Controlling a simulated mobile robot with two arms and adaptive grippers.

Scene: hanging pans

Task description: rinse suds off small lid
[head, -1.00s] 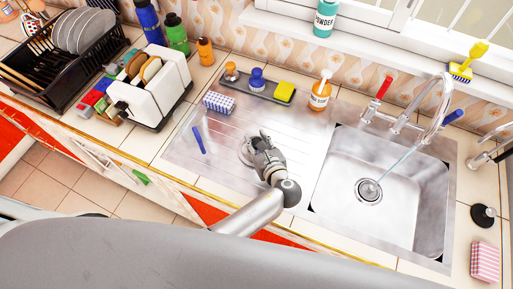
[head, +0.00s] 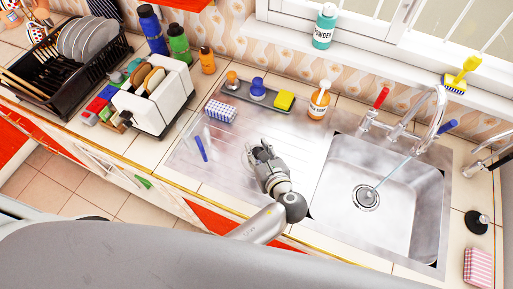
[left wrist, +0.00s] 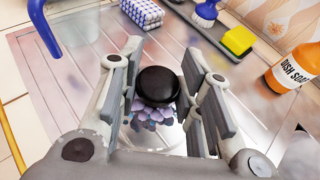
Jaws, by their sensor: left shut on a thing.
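The small lid shows in the left wrist view as a round black knob (left wrist: 158,86) with a clear, shiny surface under it. A clump of bluish-grey suds (left wrist: 153,115) sits just below the knob. My left gripper (left wrist: 163,88) has its fingers on both sides of the knob and is shut on it. In the head view, my left gripper (head: 262,153) is over the steel drainboard, left of the sink basin (head: 405,205), and mostly hides the lid. A thin water stream (head: 392,174) runs from the faucet (head: 437,110) toward the drain. My right gripper is not in view.
Behind the drainboard (head: 220,165) stand a dish soap bottle (head: 319,100), a yellow sponge (head: 284,100) and a blue-topped brush (head: 257,88). The basin looks empty.

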